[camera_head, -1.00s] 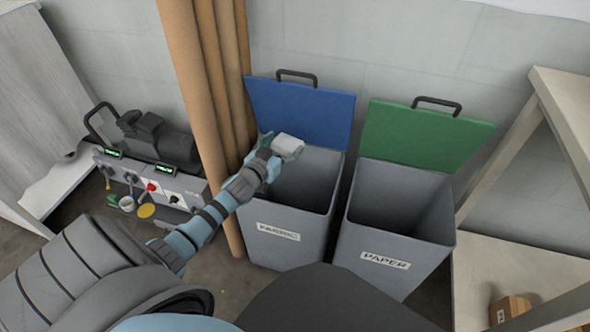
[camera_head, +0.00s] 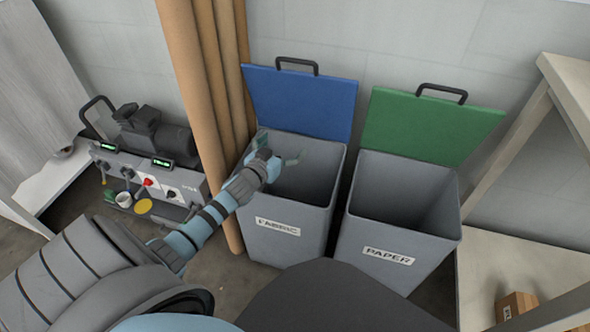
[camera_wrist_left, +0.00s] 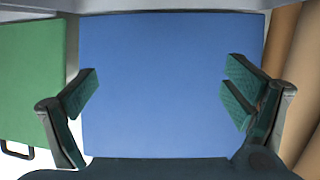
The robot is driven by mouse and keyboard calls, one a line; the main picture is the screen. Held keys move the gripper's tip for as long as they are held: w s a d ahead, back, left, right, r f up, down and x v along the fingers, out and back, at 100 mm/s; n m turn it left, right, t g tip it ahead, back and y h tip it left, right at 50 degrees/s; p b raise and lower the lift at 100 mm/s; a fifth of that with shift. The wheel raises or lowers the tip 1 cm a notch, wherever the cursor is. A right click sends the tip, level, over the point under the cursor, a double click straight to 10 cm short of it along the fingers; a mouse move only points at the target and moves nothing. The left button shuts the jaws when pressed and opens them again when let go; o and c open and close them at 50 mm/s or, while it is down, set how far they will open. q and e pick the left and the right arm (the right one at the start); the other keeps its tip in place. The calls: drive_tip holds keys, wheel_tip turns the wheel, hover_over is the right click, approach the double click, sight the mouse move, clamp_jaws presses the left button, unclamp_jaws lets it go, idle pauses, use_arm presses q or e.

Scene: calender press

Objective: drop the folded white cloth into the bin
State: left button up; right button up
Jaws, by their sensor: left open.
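My left gripper (camera_head: 278,150) is open and empty over the left part of the opening of the grey fabric bin (camera_head: 312,221). The wrist view also shows its two fingers spread wide (camera_wrist_left: 158,100), with the bin's blue lid (camera_wrist_left: 165,75) behind them and nothing between them. The blue lid (camera_head: 305,103) stands raised at the back of the bin. The folded white cloth is not visible in either view now; the near wall and my arm hide part of the bin's inside. My right gripper is not in view.
A grey paper bin (camera_head: 392,262) with a raised green lid (camera_head: 432,125) stands close on the right. Tall brown tubes (camera_head: 200,90) lean by the wall left of the fabric bin. A motor unit (camera_head: 150,180) sits further left. A pale shelf (camera_head: 520,270) stands at the right.

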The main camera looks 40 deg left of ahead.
use_arm(q)
drive_tip(key=v, duration=1.2)
